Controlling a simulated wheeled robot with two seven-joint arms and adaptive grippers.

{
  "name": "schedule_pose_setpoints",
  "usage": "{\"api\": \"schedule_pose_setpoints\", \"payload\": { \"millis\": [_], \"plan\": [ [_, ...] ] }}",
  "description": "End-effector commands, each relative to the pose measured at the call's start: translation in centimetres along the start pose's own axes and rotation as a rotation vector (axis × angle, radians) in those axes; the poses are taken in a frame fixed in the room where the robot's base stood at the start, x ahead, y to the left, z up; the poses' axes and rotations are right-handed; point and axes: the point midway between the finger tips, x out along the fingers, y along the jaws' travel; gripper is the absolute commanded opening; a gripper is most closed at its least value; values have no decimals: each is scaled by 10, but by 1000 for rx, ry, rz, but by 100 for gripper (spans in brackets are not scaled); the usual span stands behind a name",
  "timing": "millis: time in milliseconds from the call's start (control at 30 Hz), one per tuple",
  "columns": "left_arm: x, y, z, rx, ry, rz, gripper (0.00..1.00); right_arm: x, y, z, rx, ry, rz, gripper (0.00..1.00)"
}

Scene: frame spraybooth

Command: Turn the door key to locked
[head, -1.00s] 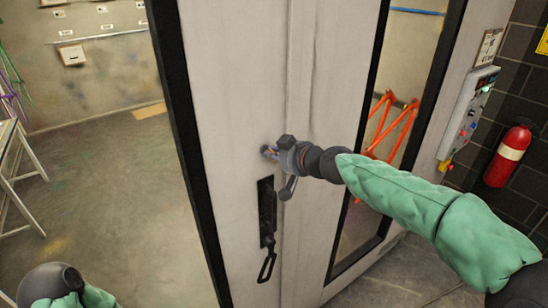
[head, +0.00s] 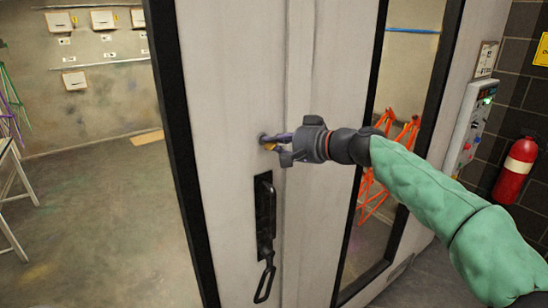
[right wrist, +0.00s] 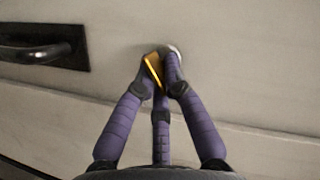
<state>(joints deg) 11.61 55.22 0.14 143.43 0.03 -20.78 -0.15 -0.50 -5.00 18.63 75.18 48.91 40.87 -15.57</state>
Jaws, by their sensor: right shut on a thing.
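The door (head: 235,95) is a pale grey panel with a dark edge. Its key (right wrist: 153,68), with a yellow-orange head, sits at a round lock in the door, partly hidden by the fingers. In the head view the key (head: 270,146) is only a small yellow patch. My right gripper (head: 276,143) is at the lock, with its purple fingers closed around the key; they also meet on it in the right wrist view (right wrist: 163,68). The lock face is mostly hidden, so I cannot tell the key's exact angle. My left gripper is out of view.
A black door handle (head: 265,215) with a hanging loop is just below the lock. A glass panel with orange frames (head: 385,150) behind it is to the right. A control box (head: 470,128) and red fire extinguisher (head: 515,167) are further right. Open floor lies left.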

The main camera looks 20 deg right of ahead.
Motion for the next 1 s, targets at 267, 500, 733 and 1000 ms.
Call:
{"api": "schedule_pose_setpoints", "payload": {
  "millis": [267, 500, 733, 1000],
  "plan": [
    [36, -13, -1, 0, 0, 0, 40, 2, 7, 3, 239, 0, -98, 0],
    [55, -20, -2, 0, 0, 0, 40, 2, 7, 4, 409, 1, -169, 0],
    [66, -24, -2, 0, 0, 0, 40, 2, 6, 4, 515, 1, -213, 0],
    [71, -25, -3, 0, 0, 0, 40, 2, 5, 3, 569, 2, -235, 0]
  ]
}}
